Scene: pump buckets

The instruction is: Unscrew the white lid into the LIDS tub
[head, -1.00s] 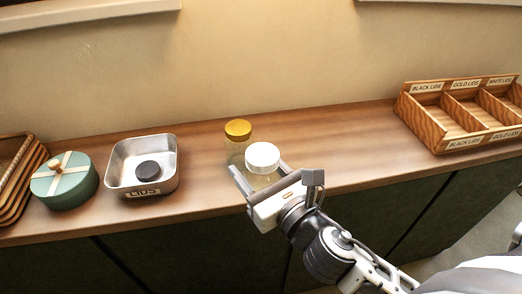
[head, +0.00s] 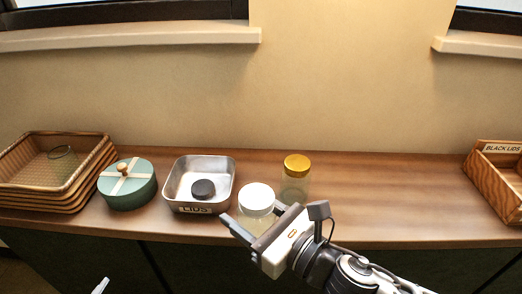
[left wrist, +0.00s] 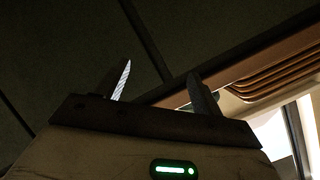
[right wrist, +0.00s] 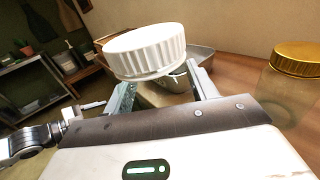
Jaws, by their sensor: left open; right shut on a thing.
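The white lid (head: 256,196) sits on a clear jar (head: 257,222) just in front of the LIDS tub's right side. My right gripper (head: 258,232) is shut on this jar, with its fingers on either side below the lid. The white ribbed lid (right wrist: 145,50) looks seated on the jar in the right wrist view. I cannot tell whether the jar's base touches the counter. The metal LIDS tub (head: 227,183) holds a black lid (head: 203,189). My left gripper (left wrist: 160,85) is open and empty, low before the dark cabinet fronts.
A gold-lidded jar (head: 296,180) stands close behind and right of the held jar. A teal round box (head: 127,186) and stacked wicker baskets (head: 85,190), with a lidless glass jar (head: 62,165) inside, are left. A wooden lid sorter (head: 490,190) is far right.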

